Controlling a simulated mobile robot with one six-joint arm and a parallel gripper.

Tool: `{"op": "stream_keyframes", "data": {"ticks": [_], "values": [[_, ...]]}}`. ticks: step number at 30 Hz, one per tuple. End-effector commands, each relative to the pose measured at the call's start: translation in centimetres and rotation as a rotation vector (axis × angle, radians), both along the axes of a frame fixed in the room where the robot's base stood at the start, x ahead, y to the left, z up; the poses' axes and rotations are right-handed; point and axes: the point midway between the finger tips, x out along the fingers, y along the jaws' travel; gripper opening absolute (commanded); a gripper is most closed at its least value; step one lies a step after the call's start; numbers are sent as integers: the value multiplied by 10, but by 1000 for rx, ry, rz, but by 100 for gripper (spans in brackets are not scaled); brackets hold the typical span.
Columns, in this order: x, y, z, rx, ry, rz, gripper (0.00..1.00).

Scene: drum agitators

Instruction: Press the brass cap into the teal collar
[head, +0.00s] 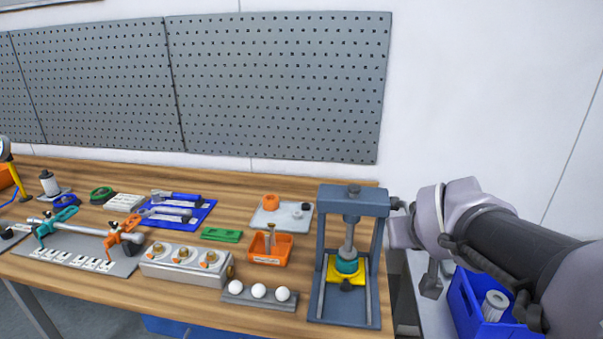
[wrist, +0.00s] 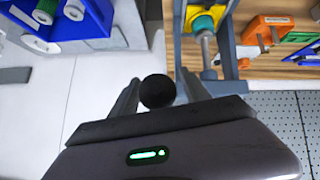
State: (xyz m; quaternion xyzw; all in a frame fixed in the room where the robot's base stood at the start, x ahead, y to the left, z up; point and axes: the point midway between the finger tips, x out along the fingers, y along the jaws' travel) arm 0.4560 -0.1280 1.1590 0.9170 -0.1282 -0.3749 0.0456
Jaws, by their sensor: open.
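The teal collar (head: 346,266) sits on a yellow block (head: 345,281) inside the blue-grey press frame (head: 318,260). The grey press ram (head: 349,232) stands right over the collar, and I cannot make out a brass cap there. In the wrist view, the teal collar (wrist: 202,24) shows at the top with the ram against or close to it. My gripper (wrist: 158,88) is open, with a round black knob (wrist: 158,91) between its fingers. I cannot tell whether the fingers touch the knob. In the head view, my arm reaches the press's right side and its fingertips are hard to make out.
An orange tray (head: 285,250) with a brass-coloured bolt and a grey rack (head: 240,298) of white balls stand left of the press. A blue bin (head: 463,300) with a white roll is low at the right. A pegboard (head: 280,85) covers the wall behind.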

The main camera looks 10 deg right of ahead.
Motion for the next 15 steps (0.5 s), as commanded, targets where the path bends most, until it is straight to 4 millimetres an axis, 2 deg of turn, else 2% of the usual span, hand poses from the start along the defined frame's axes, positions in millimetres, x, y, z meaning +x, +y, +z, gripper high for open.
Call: {"op": "stream_keyframes", "data": {"ticks": [1,3,12,15], "values": [[-8,3,14,-2,-5,2,55],[-21,8,28,-2,-5,2,55],[-77,31,83,-3,-5,2,55],[-91,36,95,-1,-4,2,55]]}}
